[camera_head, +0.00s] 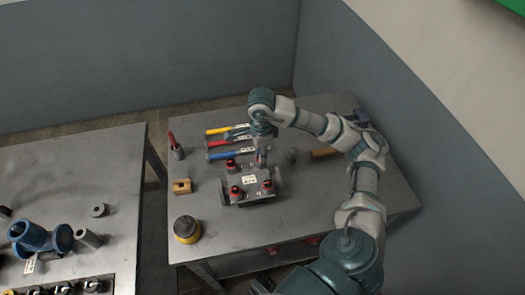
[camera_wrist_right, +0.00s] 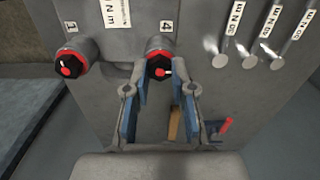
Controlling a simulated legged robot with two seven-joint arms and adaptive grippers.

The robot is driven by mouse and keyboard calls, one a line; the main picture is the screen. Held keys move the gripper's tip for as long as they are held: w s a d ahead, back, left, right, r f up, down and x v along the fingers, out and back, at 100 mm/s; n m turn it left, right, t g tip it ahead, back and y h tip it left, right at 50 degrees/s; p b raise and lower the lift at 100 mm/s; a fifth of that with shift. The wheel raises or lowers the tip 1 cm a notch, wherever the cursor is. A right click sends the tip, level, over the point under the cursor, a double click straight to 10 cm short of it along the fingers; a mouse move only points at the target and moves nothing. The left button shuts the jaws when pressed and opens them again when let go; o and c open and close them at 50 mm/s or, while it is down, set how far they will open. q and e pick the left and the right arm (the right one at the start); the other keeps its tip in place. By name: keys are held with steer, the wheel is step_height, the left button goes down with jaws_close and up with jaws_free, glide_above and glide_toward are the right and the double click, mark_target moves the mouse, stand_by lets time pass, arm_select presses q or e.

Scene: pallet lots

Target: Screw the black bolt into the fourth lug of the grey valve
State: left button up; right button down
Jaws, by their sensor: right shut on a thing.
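The grey valve (camera_head: 252,192) lies on the metal table, with red-ringed black bolts at several lugs. In the right wrist view, the black bolt (camera_wrist_right: 160,64) sits at the lug marked 4 of the grey valve (camera_wrist_right: 113,52), with a red ring around its head. My right gripper (camera_head: 262,158) is over the valve's far right lug, pointing down. In the right wrist view my right gripper (camera_wrist_right: 160,88) has its blue-padded fingers on either side of the bolt's head, shut on it. The bolt's shank is hidden. My left gripper is out of view.
Another red-ringed bolt (camera_wrist_right: 68,64) sits at a neighbouring lug. Yellow, red and blue-handled tools (camera_head: 222,155) lie behind the valve. A wooden block (camera_head: 182,187) and a yellow-black round thing (camera_head: 187,230) stand left. A second table (camera_head: 125,165) holds a blue fitting (camera_head: 30,236).

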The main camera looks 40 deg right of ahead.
steer(key=m+p, duration=0.1)
steer(key=m, duration=0.3)
steer(key=shift+r, duration=0.1)
steer(key=m+p, duration=0.1)
steer(key=m, duration=0.3)
steer(key=m+p, duration=0.1)
steer(key=m, duration=0.4)
steer(key=shift+m, duration=0.3)
steer(key=m+p, duration=0.1)
steer(key=m, duration=0.2)
steer(key=c, duration=1.3)
jaws_free()
steer(key=shift+w, duration=0.1)
steer(key=shift+o, duration=0.9)
steer(key=shift+w+d+f, duration=0.1)
steer(key=shift+w+f, duration=0.05)
steer(key=shift+f, duration=0.1)
